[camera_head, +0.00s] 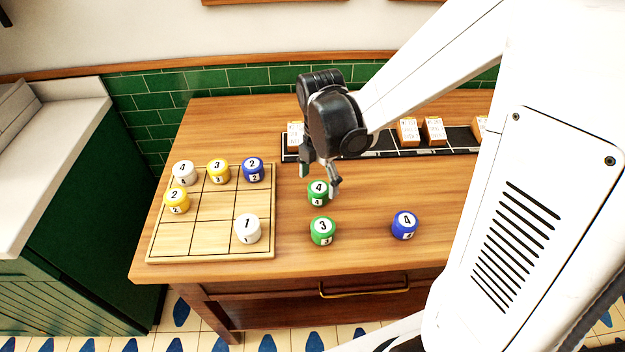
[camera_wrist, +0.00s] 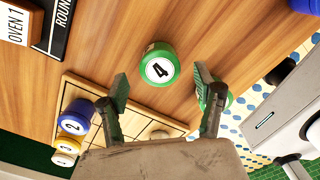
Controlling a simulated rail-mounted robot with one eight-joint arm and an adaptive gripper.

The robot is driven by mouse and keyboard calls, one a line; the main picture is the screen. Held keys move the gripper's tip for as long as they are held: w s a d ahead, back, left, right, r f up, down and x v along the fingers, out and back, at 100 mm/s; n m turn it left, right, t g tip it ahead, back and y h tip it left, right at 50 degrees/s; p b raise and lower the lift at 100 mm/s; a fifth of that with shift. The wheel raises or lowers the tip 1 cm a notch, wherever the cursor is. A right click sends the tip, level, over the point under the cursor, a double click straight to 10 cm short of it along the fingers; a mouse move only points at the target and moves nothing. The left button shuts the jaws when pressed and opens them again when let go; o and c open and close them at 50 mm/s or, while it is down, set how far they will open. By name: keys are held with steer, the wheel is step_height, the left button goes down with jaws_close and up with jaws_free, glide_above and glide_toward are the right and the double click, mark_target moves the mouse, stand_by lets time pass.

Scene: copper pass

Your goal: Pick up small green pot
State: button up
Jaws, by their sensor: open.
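In the wrist view the same green pot (camera_wrist: 158,52) lies just beyond the gap between my fingers. A second small green pot marked 3 (camera_head: 322,232) stands nearer the table's front; in the wrist view my right finger partly hides it (camera_wrist: 228,99). My gripper (camera_head: 320,176) is open and empty, above and slightly behind the green 4 pot; one finger overlaps the pot's edge in the head view. Its two fingers (camera_wrist: 161,80) are spread apart.
The wooden grid board (camera_head: 197,237) at left holds several white, yellow and blue pots. A blue pot marked 4 (camera_head: 404,225) stands to the right. A black strip (camera_head: 380,152) with labelled blocks lies behind. Table is clear between the green pots and the blue one.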

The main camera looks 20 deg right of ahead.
mark_target(319, 187)
steer(key=shift+d+f, duration=0.1)
steer(key=shift+f, duration=2.3)
steer(key=c, duration=1.3)
steer(key=shift+r, duration=0.1)
steer(key=shift+c, duration=0.2)
